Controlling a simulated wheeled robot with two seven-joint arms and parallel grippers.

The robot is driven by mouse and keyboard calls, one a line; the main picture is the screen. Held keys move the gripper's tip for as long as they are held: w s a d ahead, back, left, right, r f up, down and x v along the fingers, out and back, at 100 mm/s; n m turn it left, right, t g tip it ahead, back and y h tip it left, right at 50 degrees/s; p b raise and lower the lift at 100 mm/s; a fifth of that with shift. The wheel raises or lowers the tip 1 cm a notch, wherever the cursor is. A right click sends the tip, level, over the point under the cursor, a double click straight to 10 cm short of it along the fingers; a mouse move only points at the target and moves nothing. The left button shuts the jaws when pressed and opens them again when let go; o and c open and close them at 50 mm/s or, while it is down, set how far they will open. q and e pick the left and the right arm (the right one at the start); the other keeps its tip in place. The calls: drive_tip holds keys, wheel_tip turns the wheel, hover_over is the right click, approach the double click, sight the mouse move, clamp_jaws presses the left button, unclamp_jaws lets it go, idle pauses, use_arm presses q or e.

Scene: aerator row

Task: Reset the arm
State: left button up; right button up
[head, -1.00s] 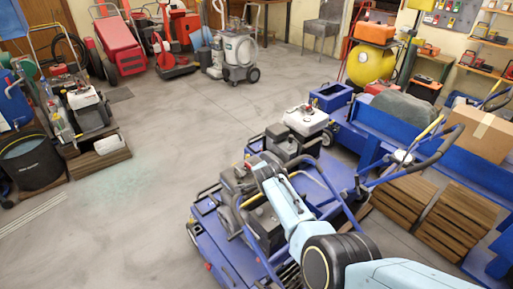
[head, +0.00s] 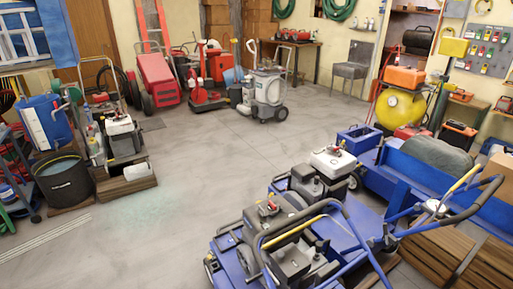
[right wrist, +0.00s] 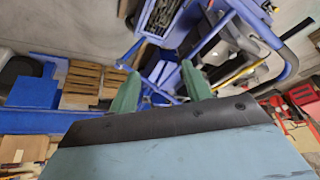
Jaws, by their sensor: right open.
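My right gripper (right wrist: 160,68) shows in the right wrist view with its two green fingers apart and nothing between them. Beyond the fingers, blue machine frames and a yellow-striped handle show at an angle. In the head view neither of my arms shows. The nearest blue aerator (head: 232,262) stands at the bottom centre, with a dark engine and a curved handlebar. Another blue machine with a white-topped engine (head: 334,160) stands just behind it. My left gripper is in neither view.
Stacked wooden slats (head: 438,250) lie at the lower right; pallets also show in the right wrist view (right wrist: 83,78). A yellow tank (head: 400,107) stands at the back right. A black bucket (head: 65,185) stands at the left. The middle floor (head: 215,150) is clear.

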drive_tip(key=s+a+r+n+g+y, duration=0.1)
drive_tip(key=s+r+n, duration=0.25)
drive_tip(key=s, duration=0.35)
drive_tip(key=s+a+r+n+y, duration=0.1)
drive_tip(key=s+a+r+n, duration=0.2)
drive_tip(key=s, duration=0.5)
wheel_tip(320, 180, down, 25)
drive_tip(key=d+g+b, duration=0.1)
drive_tip(key=b, duration=0.1)
drive_tip(key=s+d+f+g+b, duration=0.1)
drive_tip(key=s+d+f, duration=0.2)
drive_tip(key=s+f, duration=1.4)
drive_tip(key=shift+s+f+g+h+b, duration=0.3)
drive_tip(key=shift+f+g+b, duration=0.05)
drive_tip(key=shift+g+b, duration=0.05)
drive_tip(key=shift+d, duration=0.1)
drive_tip(key=shift+c, duration=1.4)
drive_tip(key=shift+s, duration=0.1)
